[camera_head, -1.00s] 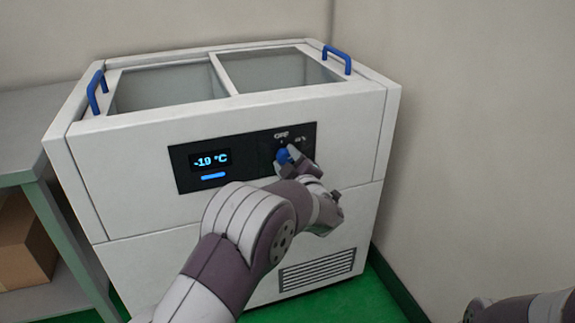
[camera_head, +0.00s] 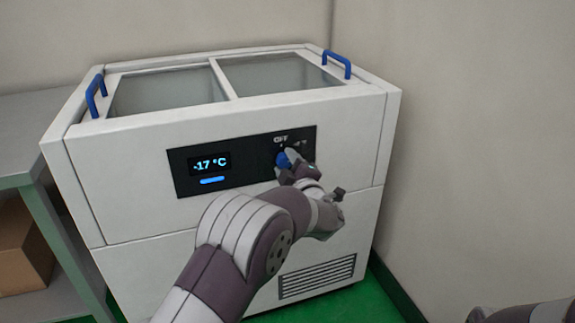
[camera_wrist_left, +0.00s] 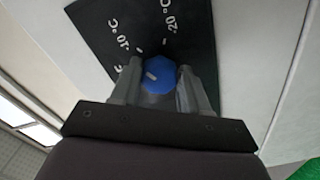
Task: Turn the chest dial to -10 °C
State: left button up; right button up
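The white chest freezer (camera_head: 140,226) has a black control panel (camera_head: 242,152) on its front. Its display (camera_head: 210,163) reads -17 °C. The blue dial (camera_head: 283,160) is on the panel's right part, partly hidden by my left gripper (camera_head: 290,161). In the left wrist view the blue dial (camera_wrist_left: 159,75) sits between the two fingers of my left gripper (camera_wrist_left: 160,88), which appear closed on its sides. A white pointer mark shows on the dial, with printed -10°C and -20°C labels beyond it. Of my right arm, only a part shows at the lower right; its fingers cannot be made out.
The freezer's top has two glass lids with blue handles (camera_head: 338,63). A grey shelf (camera_head: 22,140) with a cardboard box (camera_head: 22,245) stands at left. A plain wall (camera_head: 480,150) is close on the right. Green floor shows below.

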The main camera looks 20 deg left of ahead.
pick_arm(q)
jog(key=o, duration=0.3)
jog(key=shift+f, duration=0.15)
jog(key=shift+o, duration=0.2)
jog(key=shift+s+d, duration=0.2)
jog(key=shift+s, duration=0.05)
jog(key=p+v, duration=0.4)
jog(key=v, duration=0.8)
